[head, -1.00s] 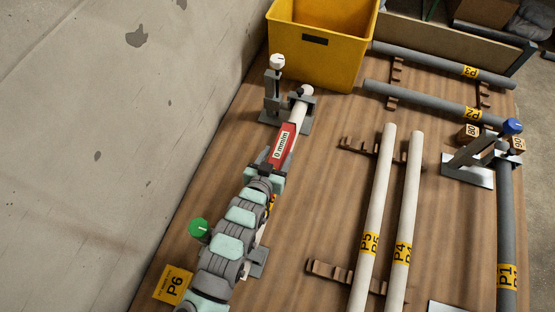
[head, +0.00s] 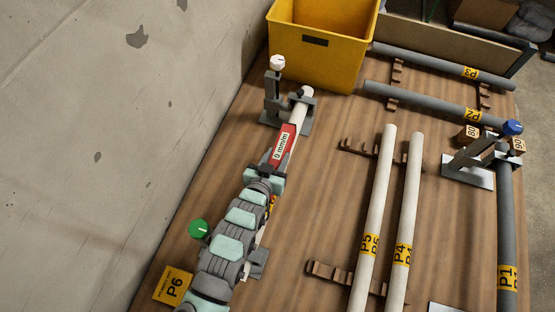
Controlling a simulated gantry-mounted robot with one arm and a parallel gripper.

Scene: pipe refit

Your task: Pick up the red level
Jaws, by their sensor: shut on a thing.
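The red level (head: 284,147) has a white label reading "0 mm/m". It lies along the pale pipe (head: 300,108) at the left of the table. My gripper (head: 268,172) is at the near end of the level, shut on it. My arm covers that end and the jaws' fingertips, so the exact grip is hidden. I cannot tell whether the level touches the pipe or is just above it.
A clamp with a white knob (head: 277,63) holds the pipe's far end; a green knob (head: 199,229) stands left of my arm. A yellow bin (head: 320,50) is behind. Pipes P5 (head: 377,200) and P4 (head: 408,210) lie right on wooden racks. A concrete wall bounds the left.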

